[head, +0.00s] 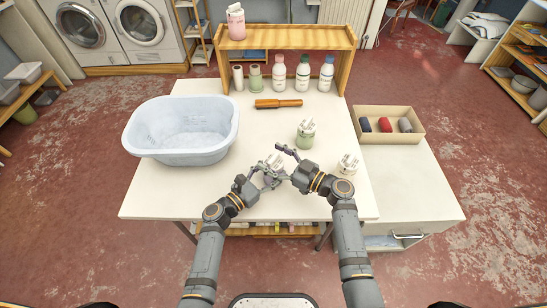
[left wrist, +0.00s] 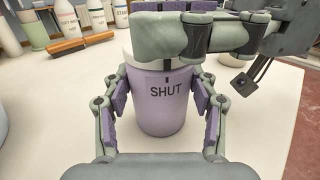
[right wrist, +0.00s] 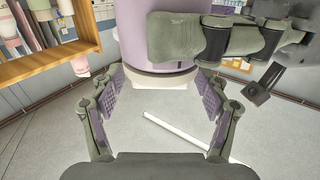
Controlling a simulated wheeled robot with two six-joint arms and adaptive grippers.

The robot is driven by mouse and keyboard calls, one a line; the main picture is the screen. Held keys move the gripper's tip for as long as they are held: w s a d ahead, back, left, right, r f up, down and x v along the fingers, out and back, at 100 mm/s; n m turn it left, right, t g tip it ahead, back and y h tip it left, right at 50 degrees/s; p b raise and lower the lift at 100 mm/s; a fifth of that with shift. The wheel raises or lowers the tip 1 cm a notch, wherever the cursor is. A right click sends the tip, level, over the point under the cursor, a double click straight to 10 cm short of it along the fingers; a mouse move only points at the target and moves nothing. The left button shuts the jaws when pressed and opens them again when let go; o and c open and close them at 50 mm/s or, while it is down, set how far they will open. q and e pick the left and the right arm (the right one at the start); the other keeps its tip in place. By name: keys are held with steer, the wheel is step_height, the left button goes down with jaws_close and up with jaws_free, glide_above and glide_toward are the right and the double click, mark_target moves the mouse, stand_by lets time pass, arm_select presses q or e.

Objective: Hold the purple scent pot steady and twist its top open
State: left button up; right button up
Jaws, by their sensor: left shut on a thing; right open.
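The purple scent pot (left wrist: 165,97) stands upright with the word SHUT on its front and a pale lid (left wrist: 125,42). In the left wrist view, my left gripper (left wrist: 160,90) has a finger on either side of the pot's body and is shut on it. My right gripper (head: 284,150) is open beside the pot. One of its fingers crosses in front of the lid in the left wrist view. In the right wrist view, my open right fingers (right wrist: 160,80) frame the lid end; whether they touch it is unclear. In the head view, the grippers mostly hide the pot.
A green pot (head: 305,141) and a white pot (head: 347,167) stand right of my grippers. A pale blue tub (head: 180,150) fills the table's left. A box (head: 414,137) sits right.

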steer(key=c, duration=1.2)
steer(key=shift+f+n+g+y, duration=0.1)
steer(key=shift+n+g+y, duration=1)
steer(key=shift+n+g, duration=0.8)
steer(key=shift+m+g, duration=0.3)
steer(key=o, duration=1.2)
steer(key=v, duration=1.2)
steer(key=shift+c, duration=0.3)
